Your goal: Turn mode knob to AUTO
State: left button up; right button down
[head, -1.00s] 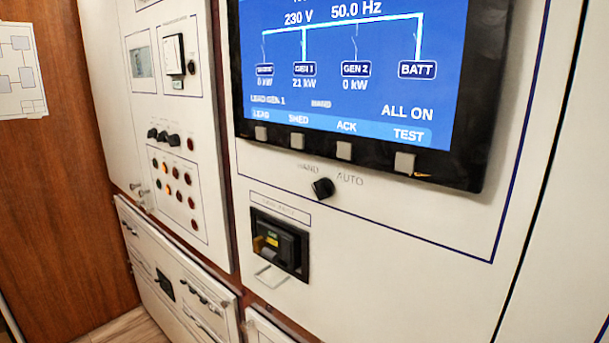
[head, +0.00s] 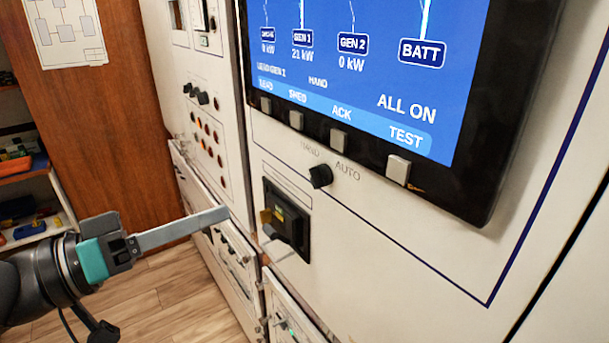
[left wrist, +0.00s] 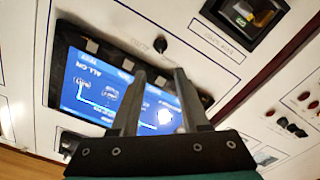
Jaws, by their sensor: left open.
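The mode knob (head: 320,176) is a small black knob on the white panel, below the screen, between the HAND and AUTO labels. Its pointer direction is too small to tell for sure. It also shows in the left wrist view (left wrist: 161,45), beyond the fingertips and apart from them. My left gripper (head: 228,213) reaches in from the left in the head view, left of the knob and lower. It is open and empty; both fingers (left wrist: 160,75) show apart in the left wrist view. My right gripper is not in view.
The screen (head: 380,85) stands out above the knob and reads HAND. A row of square buttons (head: 338,140) runs along its lower edge. A black breaker unit (head: 287,218) with a protruding handle sits below left of the knob. Shelves (head: 30,225) stand far left.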

aim_at(312, 179)
pick_arm(q)
jog(key=shift+p+x, duration=0.7)
jog(key=shift+x, duration=6.65)
jog(key=shift+f, duration=0.1)
grip_shut()
